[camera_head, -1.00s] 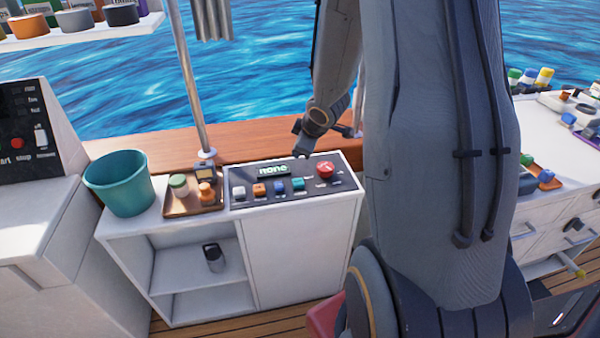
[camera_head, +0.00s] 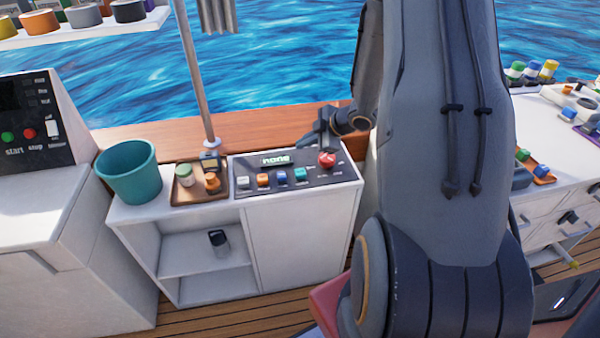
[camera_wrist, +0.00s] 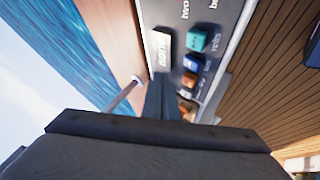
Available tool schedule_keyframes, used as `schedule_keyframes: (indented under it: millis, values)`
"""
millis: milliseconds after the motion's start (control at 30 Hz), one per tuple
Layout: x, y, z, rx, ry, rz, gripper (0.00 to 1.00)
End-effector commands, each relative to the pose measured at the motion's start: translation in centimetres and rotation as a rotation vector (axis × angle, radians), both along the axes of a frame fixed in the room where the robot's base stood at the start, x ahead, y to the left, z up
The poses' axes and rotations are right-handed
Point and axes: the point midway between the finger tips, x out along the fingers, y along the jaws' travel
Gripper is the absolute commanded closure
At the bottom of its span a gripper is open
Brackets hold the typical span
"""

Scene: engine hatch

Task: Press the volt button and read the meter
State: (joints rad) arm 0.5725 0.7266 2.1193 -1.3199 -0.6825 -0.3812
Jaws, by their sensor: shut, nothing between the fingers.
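The control panel (camera_head: 240,170) lies on top of a white cabinet. Its meter (camera_head: 275,160) reads "none"; it also shows in the wrist view (camera_wrist: 163,47). A row of white (camera_head: 243,182), orange (camera_head: 263,179), blue (camera_head: 281,177) and teal (camera_head: 300,174) buttons sits in front of the meter, with a red knob (camera_head: 327,160) to the right. In the wrist view, a label that seems to read "volts" is beside the teal button (camera_wrist: 198,40). My gripper (camera_head: 308,142) is shut and empty, above the panel's back edge; its dark fingers (camera_wrist: 160,97) hide some of the panel in the wrist view.
A brown tray (camera_head: 186,199) with small jars and a teal bucket (camera_head: 129,172) stand left of the panel. A metal pole (camera_head: 196,75) rises behind the tray. A wooden rail (camera_head: 255,128) runs behind the cabinet. A start/stop console (camera_head: 33,120) stands at far left.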

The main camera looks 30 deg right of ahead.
Motion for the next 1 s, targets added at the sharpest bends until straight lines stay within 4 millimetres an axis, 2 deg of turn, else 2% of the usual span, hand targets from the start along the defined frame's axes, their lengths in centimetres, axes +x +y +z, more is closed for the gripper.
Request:
schedule_keyframes:
  millis: [700, 1000]
  values:
    - [0.1, 0.0, -7.4, 0.002, 0.001, -0.002, 1.0]
    - [0.0, 0.0, -8.3, 0.0, -0.001, -0.001, 1.0]
